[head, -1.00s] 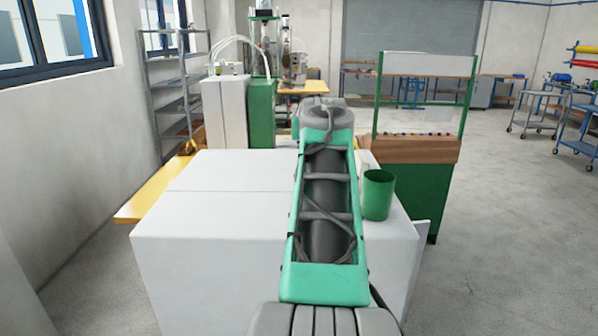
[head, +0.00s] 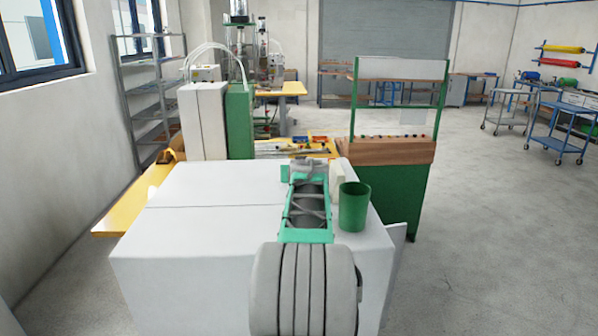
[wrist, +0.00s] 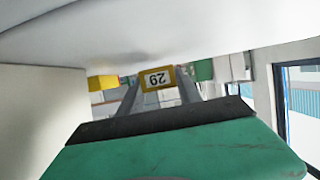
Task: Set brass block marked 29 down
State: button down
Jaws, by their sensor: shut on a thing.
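The brass block marked 29 (wrist: 157,79) shows in the wrist view between the fingertips of my gripper (wrist: 160,88). Its label is upside down in that view. My gripper is shut on the block. In the head view my own arm stretches forward over the white cabinet and hides the gripper and the block. I cannot tell from these frames how high the block is or whether it touches anything.
A large white cabinet (head: 190,240) stands in front of me, with a green cup (head: 354,207) on its right side. Behind it is a yellow worktable (head: 130,205) with parts at its far end. A green control desk (head: 385,190) stands to the right. Open floor lies farther right.

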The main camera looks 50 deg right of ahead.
jog(key=shift+f+b, duration=0.3)
jog(key=shift+b, duration=0.15)
jog(key=shift+f+b, duration=0.25)
jog(key=shift+b, duration=0.05)
jog(key=c, duration=0.8)
grip_release()
jog(key=shift+f, duration=0.15)
jog(key=shift+c, duration=0.2)
jog(key=shift+r+p, duration=0.4)
jog(key=shift+p, duration=0.05)
jog(key=shift+r+p, duration=0.7)
jog(key=shift+p, duration=0.05)
jog(key=b+v, duration=0.1)
jog(key=v, duration=0.3)
jog(key=b+v, duration=0.1)
jog(key=v, duration=0.3)
jog(key=b+v, duration=0.1)
jog(key=v, duration=0.2)
jog(key=shift+s+a+f, duration=0.15)
jog(key=shift+s+a, duration=0.2)
jog(key=shift+a, duration=0.05)
